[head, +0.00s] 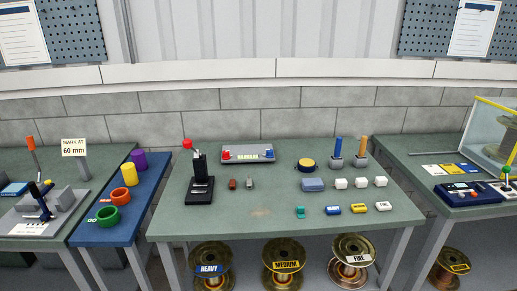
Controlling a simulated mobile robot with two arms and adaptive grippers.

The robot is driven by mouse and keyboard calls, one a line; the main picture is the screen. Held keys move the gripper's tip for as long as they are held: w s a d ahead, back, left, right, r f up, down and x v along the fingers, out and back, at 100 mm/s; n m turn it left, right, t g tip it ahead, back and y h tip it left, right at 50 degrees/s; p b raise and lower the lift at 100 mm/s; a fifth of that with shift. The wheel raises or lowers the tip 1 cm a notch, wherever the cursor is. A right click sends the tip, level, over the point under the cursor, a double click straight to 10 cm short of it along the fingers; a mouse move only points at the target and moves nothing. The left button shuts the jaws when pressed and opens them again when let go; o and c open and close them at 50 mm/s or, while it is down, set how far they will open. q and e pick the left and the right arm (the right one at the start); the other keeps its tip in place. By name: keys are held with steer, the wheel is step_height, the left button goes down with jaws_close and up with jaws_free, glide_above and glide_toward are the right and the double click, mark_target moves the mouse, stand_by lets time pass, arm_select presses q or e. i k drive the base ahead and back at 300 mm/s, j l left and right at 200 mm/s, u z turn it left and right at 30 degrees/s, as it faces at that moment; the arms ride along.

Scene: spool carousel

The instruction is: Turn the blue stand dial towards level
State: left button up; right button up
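A narrow blue stand (122,222) stands left of the middle table, its top bearing a green ring (108,217), an orange ring (122,197), a yellow cylinder (128,173) and a purple cylinder (138,158). Small markings (92,220) show near its front left edge. I cannot make out a dial on it for certain, nor tell whether its top is level. A blue box (470,193) with small controls sits on the right table. Neither of my grippers is in view.
The middle table (240,215) carries a black lever stand (200,180) with a red knob, a grey panel (248,154) and several small blocks. Its front left is clear. A grey device (45,208) sits on the left table. Spools (283,262) stand below.

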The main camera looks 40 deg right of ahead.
mark_target(269, 152)
steer(key=i+j+z, duration=0.2)
steer(key=z, duration=0.2)
steer(key=i+j+z, duration=0.1)
steer(key=j+z, duration=0.35)
